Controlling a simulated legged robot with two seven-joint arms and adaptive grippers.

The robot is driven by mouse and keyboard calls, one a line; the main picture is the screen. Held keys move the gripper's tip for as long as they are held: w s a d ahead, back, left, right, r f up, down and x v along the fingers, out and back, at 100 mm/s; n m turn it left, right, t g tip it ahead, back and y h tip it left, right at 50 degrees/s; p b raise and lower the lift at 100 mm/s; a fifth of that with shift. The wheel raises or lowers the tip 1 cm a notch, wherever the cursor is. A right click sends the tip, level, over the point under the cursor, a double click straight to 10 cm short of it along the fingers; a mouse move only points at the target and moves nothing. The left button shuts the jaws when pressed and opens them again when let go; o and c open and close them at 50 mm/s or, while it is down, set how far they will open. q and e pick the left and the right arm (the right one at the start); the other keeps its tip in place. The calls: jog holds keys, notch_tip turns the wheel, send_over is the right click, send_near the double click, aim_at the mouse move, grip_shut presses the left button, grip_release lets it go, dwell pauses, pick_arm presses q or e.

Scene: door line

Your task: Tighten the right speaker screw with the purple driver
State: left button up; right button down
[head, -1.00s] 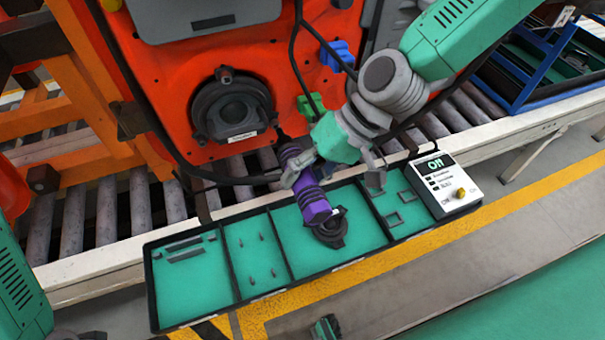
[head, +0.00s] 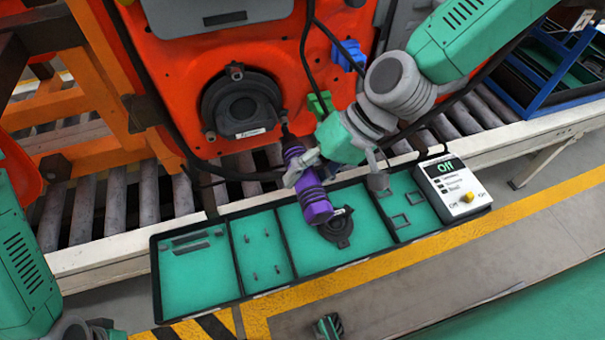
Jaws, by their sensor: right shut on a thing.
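The purple driver (head: 312,197) is held in my right gripper (head: 301,168), which is shut around its upper body. The driver is tilted, its dark tip pointing up toward the lower right edge of the round black speaker (head: 240,105) on the orange door panel (head: 187,60). The tip is near the speaker's right screw (head: 283,117); I cannot tell whether it touches. My left arm shows at the left edge, and its gripper is not clearly visible.
A roller conveyor (head: 115,205) runs behind. Black cables hang by the panel.

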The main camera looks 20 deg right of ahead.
jog(key=shift+d, duration=0.45)
jog(key=shift+w+a, duration=0.2)
jog(key=shift+w+d+p, duration=0.1)
jog(key=shift+d+p, duration=0.15)
jog(key=shift+p, duration=0.05)
jog(key=shift+a, duration=0.15)
dwell(0.5)
